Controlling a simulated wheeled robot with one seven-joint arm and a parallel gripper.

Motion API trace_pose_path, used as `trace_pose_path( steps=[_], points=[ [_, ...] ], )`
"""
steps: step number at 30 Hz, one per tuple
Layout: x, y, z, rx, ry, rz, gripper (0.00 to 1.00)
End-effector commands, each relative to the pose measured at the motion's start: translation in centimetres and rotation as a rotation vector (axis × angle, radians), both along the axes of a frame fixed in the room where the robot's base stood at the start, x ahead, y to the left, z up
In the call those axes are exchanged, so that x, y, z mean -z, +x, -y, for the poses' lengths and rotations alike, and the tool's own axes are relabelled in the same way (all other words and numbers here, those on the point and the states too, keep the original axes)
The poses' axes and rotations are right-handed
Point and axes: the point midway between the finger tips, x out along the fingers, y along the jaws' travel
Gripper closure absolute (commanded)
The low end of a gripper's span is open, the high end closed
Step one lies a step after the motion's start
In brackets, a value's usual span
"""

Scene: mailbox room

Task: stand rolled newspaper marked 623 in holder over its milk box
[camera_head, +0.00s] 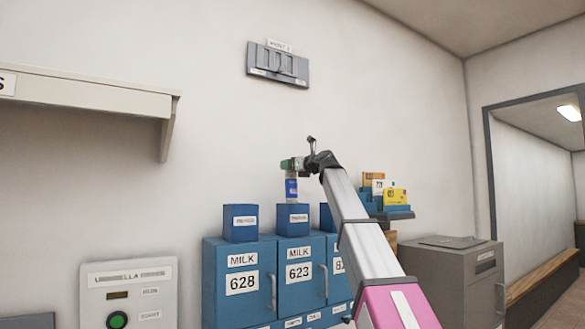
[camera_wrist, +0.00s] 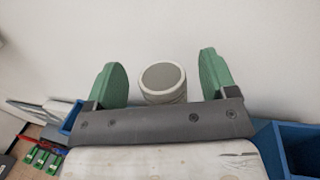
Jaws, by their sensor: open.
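The rolled newspaper (camera_head: 291,188), white with a blue band, is upright directly above the blue holder (camera_head: 292,221) on the milk box marked 623 (camera_head: 299,285). Its lower end meets the holder's top edge in the picture; I cannot tell how deep it goes in. The marking on the roll is too small to read. My gripper (camera_head: 291,164) is at the roll's top. In the wrist view, the round end of the roll (camera_wrist: 163,80) is between the green fingers of my open gripper (camera_wrist: 165,78), with a gap on each side.
Milk box 628 (camera_head: 241,283) with its own holder (camera_head: 240,223) stands to the left. A rack with yellow and orange packets (camera_head: 395,196) and a grey cabinet (camera_head: 456,275) are to the right. A shelf (camera_head: 95,98) juts from the wall at upper left.

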Motion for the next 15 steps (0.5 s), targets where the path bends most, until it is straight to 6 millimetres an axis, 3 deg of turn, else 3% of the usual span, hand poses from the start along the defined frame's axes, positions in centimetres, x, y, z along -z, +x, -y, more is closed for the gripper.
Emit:
trace_pose_path(
  steps=[8,15],
  points=[
    [0.1,-1.5,1.5,0.001,0.000,0.000,0.22],
    [0.2,-4.5,4.6,0.002,0.000,0.001,0.22]
  ],
)
